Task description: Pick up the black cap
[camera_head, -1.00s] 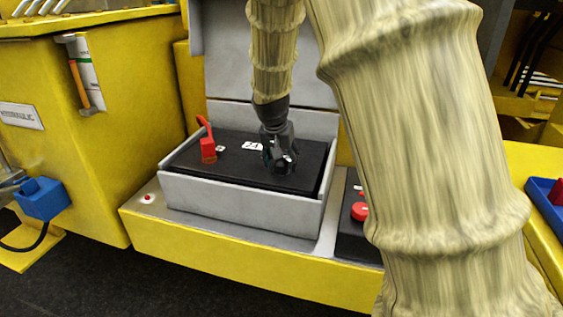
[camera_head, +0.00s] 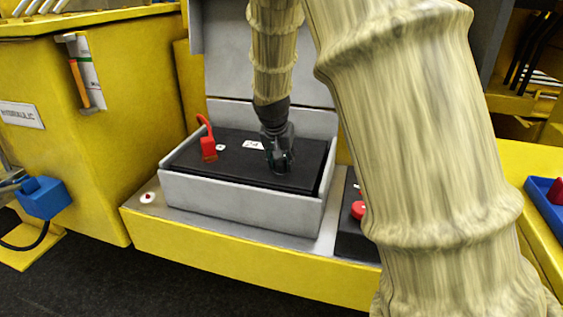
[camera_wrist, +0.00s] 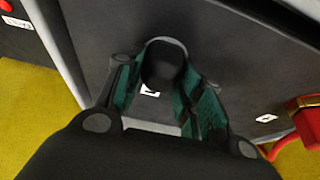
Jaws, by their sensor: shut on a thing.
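The black cap (camera_wrist: 163,62) is a small dark round piece between my finger pads in the wrist view. My gripper (camera_head: 281,162) is shut on it, low over the right part of the black battery top (camera_head: 235,165). In the wrist view the green inner pads of my gripper (camera_wrist: 160,88) flank the cap. In the camera_head view the fingers hide the cap. I cannot tell whether the cap still touches the battery top.
The battery sits in a grey walled box (camera_head: 240,200) with a raised lid. A red terminal clamp with cable (camera_head: 208,148) stands at its left. A panel with a red button (camera_head: 359,209) is to the right. A blue tray (camera_head: 545,200) lies at far right.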

